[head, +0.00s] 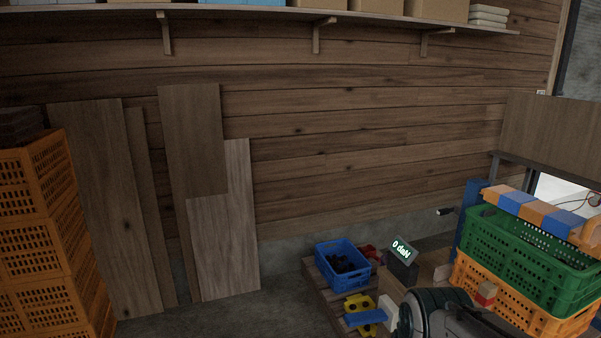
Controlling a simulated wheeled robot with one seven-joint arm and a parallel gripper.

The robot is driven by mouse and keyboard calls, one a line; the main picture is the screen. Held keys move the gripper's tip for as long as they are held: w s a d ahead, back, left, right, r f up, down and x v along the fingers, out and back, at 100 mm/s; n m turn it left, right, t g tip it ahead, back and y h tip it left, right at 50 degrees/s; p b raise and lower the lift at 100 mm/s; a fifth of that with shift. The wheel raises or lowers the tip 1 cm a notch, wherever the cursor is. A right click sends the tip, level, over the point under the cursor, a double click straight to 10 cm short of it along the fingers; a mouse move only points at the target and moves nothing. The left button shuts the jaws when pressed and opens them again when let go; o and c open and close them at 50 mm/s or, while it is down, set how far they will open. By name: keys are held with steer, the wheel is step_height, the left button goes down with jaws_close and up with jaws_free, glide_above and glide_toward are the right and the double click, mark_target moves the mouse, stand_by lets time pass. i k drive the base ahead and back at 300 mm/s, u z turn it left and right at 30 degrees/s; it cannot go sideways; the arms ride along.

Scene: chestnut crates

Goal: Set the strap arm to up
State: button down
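A bar with orange and blue bands (537,213) lies low across the top of the green crate (520,256), sloping down to the right in the picture. It looks like the strap arm, though I cannot be sure. Its left end is near a blue post (470,214), and its right end is partly cut off by the frame edge. A dark handle-like piece (445,211) sticks out left of the post. A small display (402,249) reads "0 daN". My dark arm shows at the bottom, left of the crates; no gripper fingers are visible.
The green crate stands on an orange crate (522,309). A blue crate of dark items (324,262) and yellow and blue pieces sit on a wooden pallet (322,292). Stacked orange crates (38,240) stand at left. Boards lean on the wall. Floor at centre left is clear.

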mark_target(585, 234)
steer(key=z, duration=1.75)
steer(key=i, duration=0.2)
steer(key=u, duration=0.45)
steer(key=k, duration=0.55)
steer(key=u, duration=0.5)
steer(key=i, duration=1.1)
steer(key=z, duration=0.15)
